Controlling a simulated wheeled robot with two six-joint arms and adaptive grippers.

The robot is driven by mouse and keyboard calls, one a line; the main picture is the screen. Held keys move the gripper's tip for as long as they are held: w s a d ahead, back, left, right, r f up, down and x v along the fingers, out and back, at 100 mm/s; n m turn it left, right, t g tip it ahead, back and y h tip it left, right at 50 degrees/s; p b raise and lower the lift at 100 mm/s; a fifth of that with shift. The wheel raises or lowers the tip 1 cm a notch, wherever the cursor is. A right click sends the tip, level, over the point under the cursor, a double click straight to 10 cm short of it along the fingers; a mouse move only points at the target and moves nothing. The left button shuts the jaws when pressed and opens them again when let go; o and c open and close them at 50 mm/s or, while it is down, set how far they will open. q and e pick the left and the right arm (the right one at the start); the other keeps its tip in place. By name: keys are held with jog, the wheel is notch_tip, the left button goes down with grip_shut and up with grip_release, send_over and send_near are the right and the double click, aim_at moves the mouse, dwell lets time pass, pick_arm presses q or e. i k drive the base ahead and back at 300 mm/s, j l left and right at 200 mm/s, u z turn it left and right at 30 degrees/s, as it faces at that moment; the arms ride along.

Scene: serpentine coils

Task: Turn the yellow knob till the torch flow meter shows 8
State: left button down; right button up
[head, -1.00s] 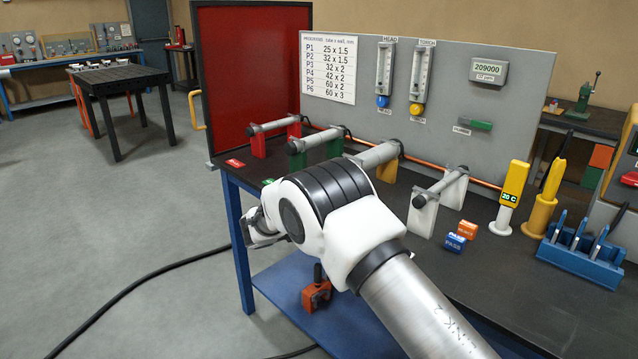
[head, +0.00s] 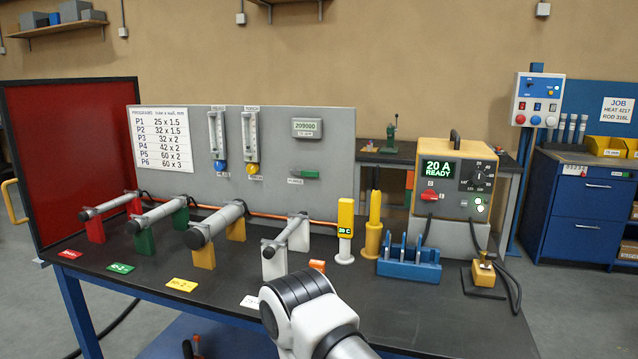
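The yellow knob (head: 252,170) sits at the foot of the torch flow meter (head: 250,137) on the grey back panel. The meter is an upright clear tube with a scale; its reading is too small to make out. A similar flow meter (head: 216,136) with a blue knob (head: 221,167) is just left of it. One of my arms comes in from the bottom edge, in front of the bench and well apart from the knob. Only its white and black joint shows; no gripper fingers are visible. My other arm is out of view.
Pipe stands in red, green, yellow and white (head: 274,262) line the black bench (head: 390,310) below the panel. A yellow temperature probe (head: 345,225), a blue rack (head: 409,268) and a welding power box (head: 447,185) stand to the right. A red screen (head: 70,150) closes the left.

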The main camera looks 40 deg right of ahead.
aim_at(253, 167)
jog(key=i+j+z, duration=0.2)
jog(key=z, duration=0.25)
jog(key=i+j+z, duration=0.2)
jog(key=z, duration=0.25)
jog(key=i+j+z, duration=0.1)
jog(key=j+z, duration=0.35)
jog(key=i+j+z, duration=0.1)
jog(key=j+z, duration=0.15)
jog(key=z, duration=0.2)
jog(key=j+z, duration=0.45)
jog(key=i+l, duration=0.05)
jog(key=l, duration=0.05)
